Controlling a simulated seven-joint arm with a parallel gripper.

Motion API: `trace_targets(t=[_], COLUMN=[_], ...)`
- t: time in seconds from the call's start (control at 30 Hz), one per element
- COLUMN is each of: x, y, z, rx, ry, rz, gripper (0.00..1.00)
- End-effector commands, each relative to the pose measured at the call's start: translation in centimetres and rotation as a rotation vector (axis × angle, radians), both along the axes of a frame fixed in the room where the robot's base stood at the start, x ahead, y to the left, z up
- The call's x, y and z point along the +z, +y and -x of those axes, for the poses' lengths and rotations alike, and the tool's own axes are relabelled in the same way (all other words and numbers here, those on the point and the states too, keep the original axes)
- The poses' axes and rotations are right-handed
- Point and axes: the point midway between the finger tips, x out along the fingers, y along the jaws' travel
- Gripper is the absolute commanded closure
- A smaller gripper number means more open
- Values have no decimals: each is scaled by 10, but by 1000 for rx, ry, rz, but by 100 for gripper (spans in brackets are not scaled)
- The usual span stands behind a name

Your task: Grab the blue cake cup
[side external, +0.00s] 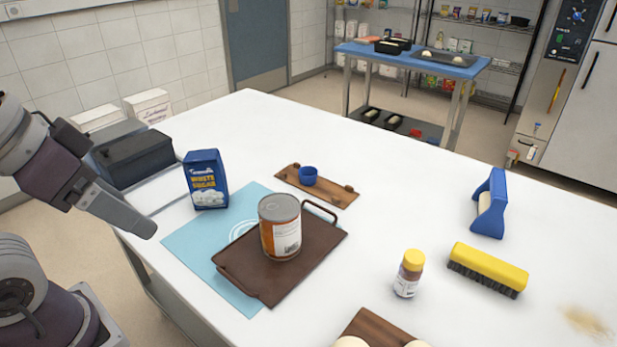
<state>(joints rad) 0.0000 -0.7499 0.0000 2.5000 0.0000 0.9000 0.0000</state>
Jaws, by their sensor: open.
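The blue cake cup (308,176) is small and stands on a wooden board (330,191) toward the back middle of the white table. My gripper (148,229) is at the left, over the table's left edge. It is open and apart from the cup, with the sugar box, the can and clear space between them. Its fingers are seen from the side, so the gap between them is hard to make out.
A blue sugar box (206,180) and a large can (280,226) on a brown tray (240,276) stand near the cup. A yellow-capped bottle (409,273), yellow brush (488,268) and blue-handled tool (489,204) are at right. The table's back right is clear.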

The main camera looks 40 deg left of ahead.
Motion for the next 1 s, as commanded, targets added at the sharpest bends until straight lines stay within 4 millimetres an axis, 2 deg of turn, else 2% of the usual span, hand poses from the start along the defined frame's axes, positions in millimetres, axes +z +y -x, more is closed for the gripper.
trace_targets(t=[0.2, 0.27, 0.37, 0.4, 0.47, 0.5, 0.57, 0.6, 0.7, 0.8, 0.83, 1.0], x=[0, 2, 6, 6, 2, -3, -17, -28, -64, -97, -105, -130], y=[0, 3, 12, 19, 29, 35, 45, 51, 64, 71, 73, 76], z=[-2, -15, -74, -107, -160, -195, -244, -275, -337, -372, -378, -392], rx=[0, 7, 26, 33, 38, 37, 32, 26, 12, 3, 1, 0], ry=[-2, -15, -84, -125, -197, -248, -324, -378, -506, -614, -640, -722], rz=[-1, -7, -31, -46, -63, -72, -81, -82, -66, -37, -29, 0], gripper=[28, 28, 28, 28, 28, 28, 28, 28, 28, 28, 28, 28])
